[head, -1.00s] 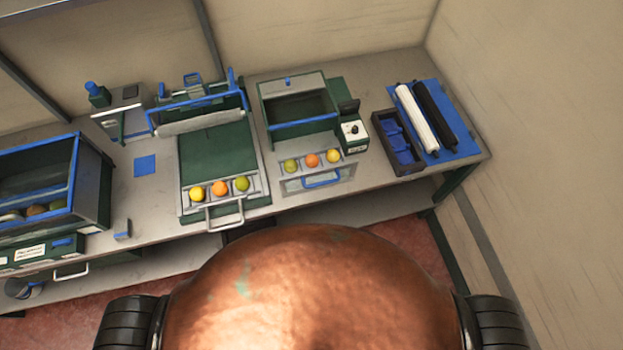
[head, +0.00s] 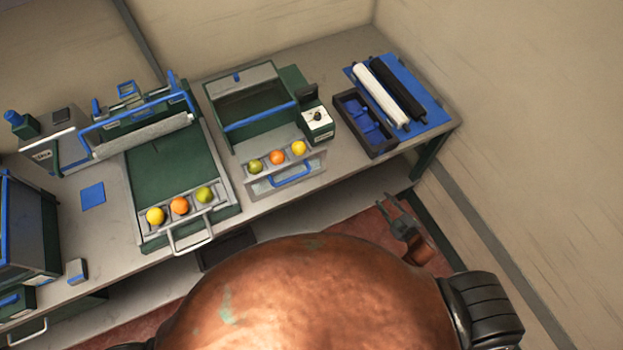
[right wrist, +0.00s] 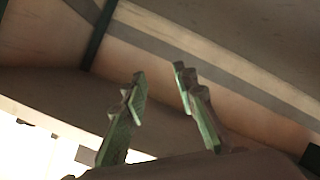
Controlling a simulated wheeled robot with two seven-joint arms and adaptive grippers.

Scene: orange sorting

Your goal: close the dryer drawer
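A green and grey box machine (head: 250,100) with a dial unit (head: 317,122) stands on the bench. At its front, a grey drawer (head: 262,184) with a blue handle (head: 291,175) is pulled out. It holds a green, an orange and a yellow fruit in a row. My right gripper (head: 401,218) is beyond the bench's front edge, right of and apart from the drawer. In the right wrist view its two fingers (right wrist: 160,95) are spread with nothing between them. My left gripper is not in view.
A roller machine (head: 165,165) to the left has a tray of three fruits and a white handle (head: 192,240). A dark bin (head: 365,125) and a blue mat (head: 432,97) with rollers lie to the right. The wall is close on the right.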

